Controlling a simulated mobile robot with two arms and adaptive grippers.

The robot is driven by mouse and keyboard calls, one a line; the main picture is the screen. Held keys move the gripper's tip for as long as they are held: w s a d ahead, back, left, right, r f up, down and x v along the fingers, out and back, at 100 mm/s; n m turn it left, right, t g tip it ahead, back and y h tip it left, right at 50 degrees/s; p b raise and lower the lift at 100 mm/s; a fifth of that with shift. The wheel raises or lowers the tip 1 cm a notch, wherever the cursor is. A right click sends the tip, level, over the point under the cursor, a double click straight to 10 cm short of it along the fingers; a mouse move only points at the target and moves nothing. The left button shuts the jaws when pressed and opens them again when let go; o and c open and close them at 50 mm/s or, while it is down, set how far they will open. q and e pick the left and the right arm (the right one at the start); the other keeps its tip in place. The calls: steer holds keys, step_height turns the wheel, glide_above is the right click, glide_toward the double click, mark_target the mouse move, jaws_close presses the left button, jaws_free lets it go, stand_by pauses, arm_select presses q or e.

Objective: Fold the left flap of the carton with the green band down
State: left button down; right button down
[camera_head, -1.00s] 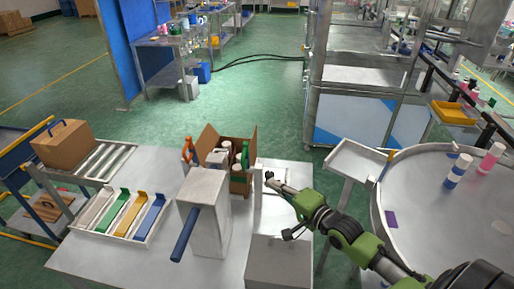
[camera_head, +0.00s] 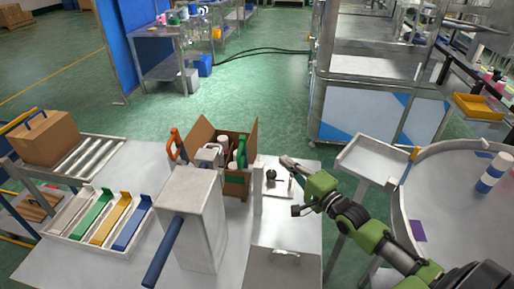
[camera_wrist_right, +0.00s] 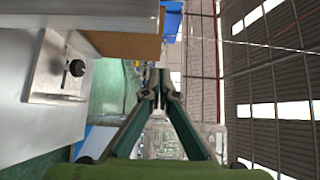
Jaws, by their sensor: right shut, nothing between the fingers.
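The open carton (camera_head: 236,189) stands on the table behind the grey box-shaped machine, with several bottles and cans inside. Its left flap (camera_head: 200,134) stands up and leans outward; the right flap (camera_head: 252,141) also stands up. I cannot make out a green band on it; much of its front is hidden by the machine. My right gripper (camera_head: 287,162) is to the right of the carton, apart from it, shut and empty. In the right wrist view the fingertips (camera_wrist_right: 161,86) meet, and a brown cardboard surface (camera_wrist_right: 134,47) shows to their upper left. My left gripper is out of view.
The grey machine (camera_head: 196,205) with a blue lever (camera_head: 163,252) stands in front of the carton. A black knob (camera_head: 270,175) on a plate is at right. Coloured strips in a tray (camera_head: 66,234) lie left.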

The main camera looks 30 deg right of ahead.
steer(key=p, duration=0.2)
glide_toward(251, 142)
step_height(251, 142, up, 3)
steer(key=w, duration=0.1)
steer(key=w+a, duration=0.1)
steer(key=w+a+p, duration=0.1)
steer(key=shift+w+a, duration=0.15)
steer(key=shift+w, duration=0.2)
